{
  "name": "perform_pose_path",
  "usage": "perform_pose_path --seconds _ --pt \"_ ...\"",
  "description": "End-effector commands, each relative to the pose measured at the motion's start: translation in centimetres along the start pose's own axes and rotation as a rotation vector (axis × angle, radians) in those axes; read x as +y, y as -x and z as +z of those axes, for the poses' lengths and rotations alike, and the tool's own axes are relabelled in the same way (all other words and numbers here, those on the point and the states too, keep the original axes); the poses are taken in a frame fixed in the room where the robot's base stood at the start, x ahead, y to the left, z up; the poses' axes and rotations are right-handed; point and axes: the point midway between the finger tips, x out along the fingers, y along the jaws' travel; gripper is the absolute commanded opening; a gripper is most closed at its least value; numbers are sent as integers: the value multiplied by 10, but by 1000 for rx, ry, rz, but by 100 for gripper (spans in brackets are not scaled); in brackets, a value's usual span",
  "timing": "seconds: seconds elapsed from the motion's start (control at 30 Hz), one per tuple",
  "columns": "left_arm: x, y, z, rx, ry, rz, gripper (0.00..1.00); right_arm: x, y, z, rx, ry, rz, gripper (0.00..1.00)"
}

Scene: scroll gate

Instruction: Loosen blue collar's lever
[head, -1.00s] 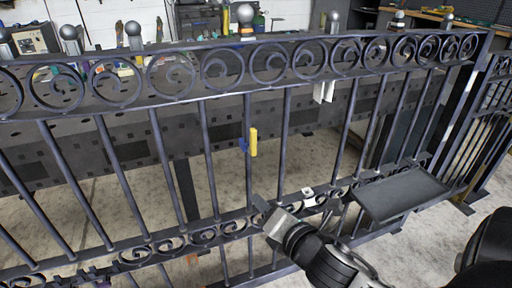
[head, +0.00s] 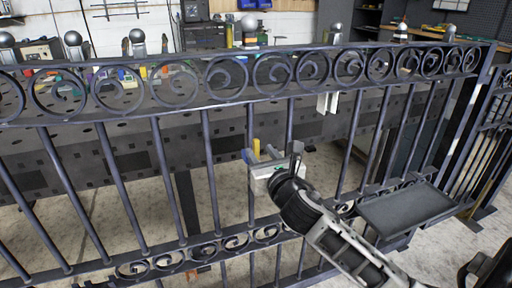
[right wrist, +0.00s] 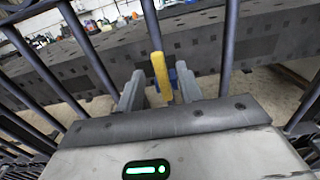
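The blue collar (head: 245,156) sits on an upright bar of the dark gate, at mid height. Its yellow lever (head: 256,148) stands upright beside the bar. My right gripper (head: 273,152) is at the lever and partly covers the collar in the head view. In the right wrist view its two grey fingers (right wrist: 160,88) are apart, with the yellow lever (right wrist: 161,76) upright between them and a gap on the left side. A bit of the blue collar (right wrist: 183,70) shows beside the lever near the right finger.
The gate's scrolled top rail (head: 200,85) runs across above, with upright bars on both sides of my gripper. A grey tray (head: 408,208) juts out at the right. White pieces (head: 328,102) hang under the top rail. A perforated workbench (head: 120,150) stands behind the gate.

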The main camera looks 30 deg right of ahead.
Motion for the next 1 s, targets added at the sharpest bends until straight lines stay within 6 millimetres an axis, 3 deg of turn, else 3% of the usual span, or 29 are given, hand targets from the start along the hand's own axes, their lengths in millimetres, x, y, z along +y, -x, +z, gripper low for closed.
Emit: perform_pose_path --seconds 0.1,0.27,0.63,0.77,1.0 --pt "0 -1 1 2 -2 0 38 0 -21 0 -1 -3 -1 36" --pt "-1 -2 0 6 -4 -1 38 0 -37 -1 0 -2 -1 36" --pt "-1 -2 -2 11 -5 -1 38 0 -42 -1 1 -1 1 36" --pt "-1 -2 -2 11 -5 -1 38 0 -42 -1 1 -1 1 3" --pt "-1 -2 -2 11 -5 -1 38 2 -44 0 1 1 2 0"
